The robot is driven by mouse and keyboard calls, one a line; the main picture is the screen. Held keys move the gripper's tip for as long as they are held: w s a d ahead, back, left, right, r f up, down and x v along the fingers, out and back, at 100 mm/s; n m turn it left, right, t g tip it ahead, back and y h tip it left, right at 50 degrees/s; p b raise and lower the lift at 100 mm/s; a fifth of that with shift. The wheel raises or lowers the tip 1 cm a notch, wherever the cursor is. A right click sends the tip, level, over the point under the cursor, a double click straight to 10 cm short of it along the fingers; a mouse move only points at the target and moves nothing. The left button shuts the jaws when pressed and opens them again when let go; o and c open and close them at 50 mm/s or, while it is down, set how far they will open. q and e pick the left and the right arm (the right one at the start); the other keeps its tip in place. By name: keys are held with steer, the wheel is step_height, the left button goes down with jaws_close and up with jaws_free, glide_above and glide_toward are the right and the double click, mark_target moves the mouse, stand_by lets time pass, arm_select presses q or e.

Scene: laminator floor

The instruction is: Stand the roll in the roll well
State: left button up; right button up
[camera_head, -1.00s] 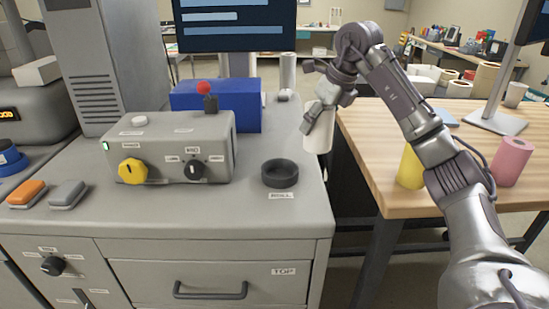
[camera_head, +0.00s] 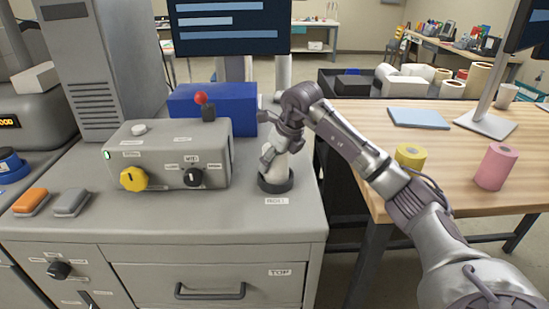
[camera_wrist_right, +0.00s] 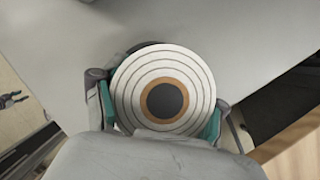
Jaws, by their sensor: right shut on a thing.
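The white roll (camera_head: 279,166) is upright in my right gripper (camera_head: 272,156), over the dark round roll well (camera_head: 276,185) on the grey counter. Its lower end appears to be within the well's rim; whether it rests on the bottom is hidden. In the right wrist view the roll (camera_wrist_right: 198,80) shows its round end with a brown core and dark hole, between the two fingers of my right gripper (camera_wrist_right: 160,112). The well is mostly hidden behind the roll there. My left gripper is not in view.
A grey control box (camera_head: 172,153) with a yellow knob stands left of the well, and a blue box (camera_head: 212,108) behind it. The wooden table (camera_head: 460,150) at right holds a yellow roll (camera_head: 410,157) and a pink roll (camera_head: 495,166).

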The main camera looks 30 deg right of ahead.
steer(key=shift+r, duration=0.1)
steer(key=shift+f, duration=0.2)
steer(key=o, duration=1.8)
steer(key=shift+f, duration=0.1)
steer(key=shift+r, duration=0.45)
steer(key=b+v, duration=0.2)
steer(key=v, duration=0.9)
steer(key=shift+s+r+b, duration=0.3)
